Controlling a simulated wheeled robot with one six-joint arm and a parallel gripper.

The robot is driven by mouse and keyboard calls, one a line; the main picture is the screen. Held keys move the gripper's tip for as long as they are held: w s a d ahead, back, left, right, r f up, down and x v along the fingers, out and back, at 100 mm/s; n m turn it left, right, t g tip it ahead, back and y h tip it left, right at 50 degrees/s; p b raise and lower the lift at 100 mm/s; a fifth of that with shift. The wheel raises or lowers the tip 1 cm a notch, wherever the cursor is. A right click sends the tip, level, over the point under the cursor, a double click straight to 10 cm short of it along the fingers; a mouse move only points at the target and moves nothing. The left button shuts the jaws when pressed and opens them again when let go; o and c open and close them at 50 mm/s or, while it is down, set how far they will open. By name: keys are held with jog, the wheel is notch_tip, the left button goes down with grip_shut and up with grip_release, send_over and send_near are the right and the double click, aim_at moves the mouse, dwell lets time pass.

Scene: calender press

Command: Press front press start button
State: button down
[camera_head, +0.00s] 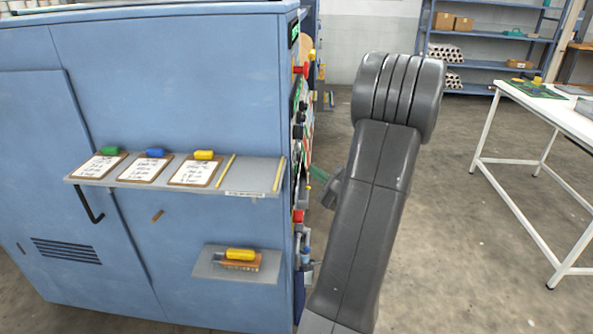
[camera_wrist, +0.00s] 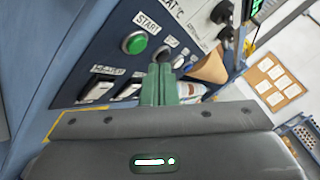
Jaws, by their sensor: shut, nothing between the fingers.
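The START button (camera_wrist: 134,43) is a round green button on the dark control panel in the wrist view, with a white "START" label (camera_wrist: 147,21) above it. My gripper (camera_wrist: 160,72) shows as green fingers, shut and empty, pointing toward the panel just below and to the right of the button. Whether the fingertips touch the panel cannot be told. In the head view the blue press (camera_head: 180,70) stands at left, its panel seen almost edge-on. My gripper (camera_head: 318,174) shows there in part beside the panel, mostly hidden by my arm.
A shelf (camera_head: 235,190) with several clipboards and a lower shelf (camera_head: 210,262) stick out from the press side. A white table (camera_head: 520,160) stands at right, with blue racks (camera_head: 490,65) behind. Dark knobs (camera_wrist: 221,12) sit beside the button. The floor between press and table is clear.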

aim_at(295, 169)
jog(key=shift+a, duration=0.65)
dwell(1.6)
jog(key=shift+a+b, duration=0.4)
jog(key=shift+a, duration=0.05)
